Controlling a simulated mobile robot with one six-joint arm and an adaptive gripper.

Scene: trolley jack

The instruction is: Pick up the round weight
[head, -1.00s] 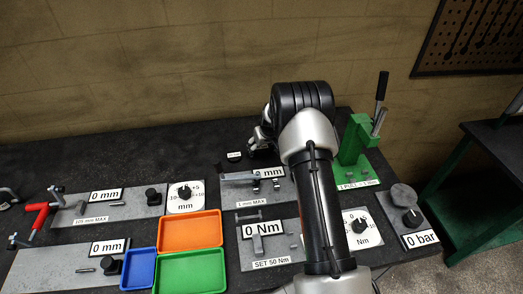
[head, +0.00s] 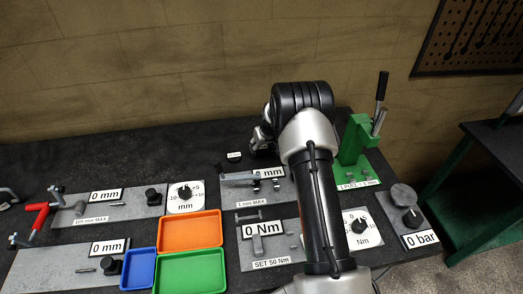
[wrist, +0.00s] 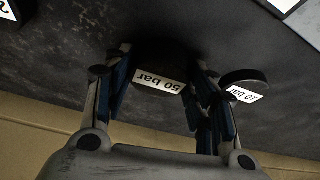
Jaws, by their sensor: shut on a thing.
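A dark round weight with a white "50 bar" label (wrist: 160,79) is between the fingers of my gripper (wrist: 162,66) in the wrist view. The fingers touch it on both sides, and my gripper is shut on it. Its label reads upside down there. The weight appears to be at the dark bench surface; I cannot tell if it is clear of it. In the head view my gripper (head: 262,137) is mostly hidden behind my arm, and I cannot make out the held weight.
A second dark round weight labelled "10 bar" (wrist: 243,85) stands close beside the right finger; a small labelled dark weight also shows in the head view (head: 234,156). A grey plate marked "1 mm MAX" (head: 252,203) and a green lever press (head: 352,141) are nearby.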

